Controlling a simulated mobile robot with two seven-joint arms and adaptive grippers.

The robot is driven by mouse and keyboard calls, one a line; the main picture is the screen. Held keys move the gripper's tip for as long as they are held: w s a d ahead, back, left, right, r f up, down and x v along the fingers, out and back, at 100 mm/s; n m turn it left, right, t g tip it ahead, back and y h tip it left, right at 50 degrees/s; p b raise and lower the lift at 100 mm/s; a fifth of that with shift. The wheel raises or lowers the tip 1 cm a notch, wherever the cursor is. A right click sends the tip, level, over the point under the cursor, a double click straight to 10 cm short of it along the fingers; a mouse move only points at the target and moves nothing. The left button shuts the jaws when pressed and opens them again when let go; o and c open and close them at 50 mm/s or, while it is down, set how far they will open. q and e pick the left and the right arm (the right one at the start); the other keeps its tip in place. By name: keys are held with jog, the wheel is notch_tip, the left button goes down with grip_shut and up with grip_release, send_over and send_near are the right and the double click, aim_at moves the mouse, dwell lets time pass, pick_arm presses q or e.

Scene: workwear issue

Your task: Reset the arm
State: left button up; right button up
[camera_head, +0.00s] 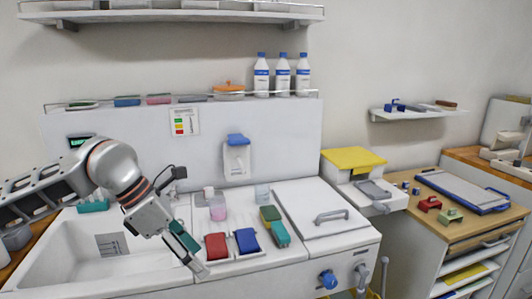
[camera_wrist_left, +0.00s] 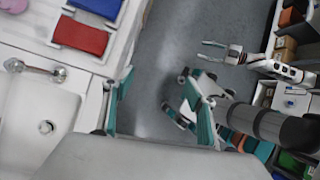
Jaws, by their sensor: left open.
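My left gripper (camera_head: 197,257) reaches in from the left over the front of the sink unit, pointing down and right. Its jaws are apart, with a teal pad on one finger and nothing between them. In the left wrist view both teal-padded fingers (camera_wrist_left: 160,78) stand apart over the grey floor, past the counter's front edge. The fingers do not touch the red sponge (camera_head: 216,245) or the blue one (camera_head: 247,240) beside it. In the left wrist view a pale arm with a small gripper (camera_wrist_left: 211,50), seemingly my right one, shows with its fingers apart.
The sink (camera_head: 75,250) lies under my left arm. The tap (camera_head: 170,180) stands close behind the gripper. A lidded section (camera_head: 320,212) lies further right.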

pick_arm(q)
jog(key=s+d+r+n+h, duration=0.1)
jog(key=s+d+n+h, duration=0.3)
jog(key=d+h, duration=0.4)
jog(key=s+d+n+h, duration=0.4)
jog(key=d+n+h, duration=0.15)
jog(key=d, duration=0.55)
jog(key=w+a+f+n+t+y, duration=0.3)
jog(key=a+f+n+t+y, duration=0.35)
jog(key=n, duration=0.65)
jog(key=w+a+f+n+t+y, duration=0.3)
jog(key=a+f+n+t, duration=0.5)
jog(key=f+n, duration=0.4)
jog(key=s+a+f+n+g+y, duration=0.2)
jog(key=s+a+f+n+y, duration=0.1)
jog(key=s+f, duration=0.5)
jog(key=s+a+f+n+g+y, duration=0.2)
jog(key=s+a+f+n+y, duration=0.2)
jog(key=f, duration=1)
jog(key=s+a+n, duration=0.2)
jog(key=s+n, duration=0.1)
jog(key=shift+s+a+g, duration=0.3)
jog(key=shift+s+g, duration=0.05)
jog(key=shift+s, duration=0.05)
